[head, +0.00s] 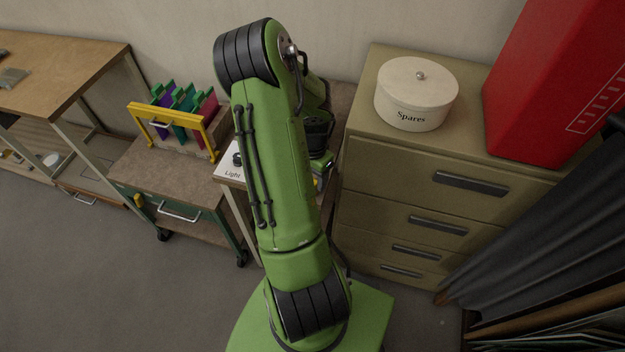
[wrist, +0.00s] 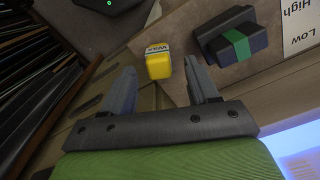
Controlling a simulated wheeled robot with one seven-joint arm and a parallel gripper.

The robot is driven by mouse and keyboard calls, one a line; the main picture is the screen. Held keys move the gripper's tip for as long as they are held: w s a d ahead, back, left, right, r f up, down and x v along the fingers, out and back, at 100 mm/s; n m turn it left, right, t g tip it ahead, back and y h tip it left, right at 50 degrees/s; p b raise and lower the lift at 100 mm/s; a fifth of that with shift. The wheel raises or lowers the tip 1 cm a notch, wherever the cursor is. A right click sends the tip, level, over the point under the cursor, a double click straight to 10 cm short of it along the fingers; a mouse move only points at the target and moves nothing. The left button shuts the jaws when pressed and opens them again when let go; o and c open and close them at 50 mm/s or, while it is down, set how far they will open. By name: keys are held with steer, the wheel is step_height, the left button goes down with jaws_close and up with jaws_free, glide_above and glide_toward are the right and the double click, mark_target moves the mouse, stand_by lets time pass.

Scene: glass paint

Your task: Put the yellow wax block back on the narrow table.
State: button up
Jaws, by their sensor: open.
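The yellow wax block (wrist: 158,66), with a white label at one end, shows in the wrist view. It is between and slightly beyond the fingertips of my gripper (wrist: 160,72), which is open. Gaps show on both sides of the block, and neither finger touches it. The brown tabletop (wrist: 178,84) lies around and under it, close to the edge; exact contact is hard to tell. In the head view my arm hides most of the narrow table and the gripper; only a small yellow patch (head: 317,184) shows beside the arm.
A dark block with a green band (wrist: 232,38) and a white Low/High card (wrist: 300,25) lie right of the wax block. A beige drawer cabinet (head: 420,180) bearing a Spares tin (head: 415,95) stands right. A cart with a yellow-framed rack (head: 180,125) stands left.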

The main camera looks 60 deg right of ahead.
step_height(320, 180, up, 9)
steer(key=p, duration=0.1)
steer(key=w+a+r+n+t, duration=0.1)
steer(key=w+a+r+n, duration=0.45)
steer(key=a, duration=0.25)
steer(key=w+a+r+n+t, duration=0.2)
steer(key=w+a+r+n, duration=0.2)
steer(key=a+r, duration=0.35)
steer(key=s+a+r+n+t, duration=0.1)
steer(key=s+a+r+n, duration=0.1)
steer(key=a+n, duration=0.3)
steer(key=s+a+r+n+t, duration=0.1)
steer(key=s+a+r+n, duration=0.2)
steer(key=a, duration=0.8)
steer(key=s+n, duration=0.2)
steer(key=n, duration=0.1)
steer(key=shift+s+r+t, duration=0.2)
steer(key=shift+s+t, duration=0.05)
steer(key=shift+t, duration=0.05)
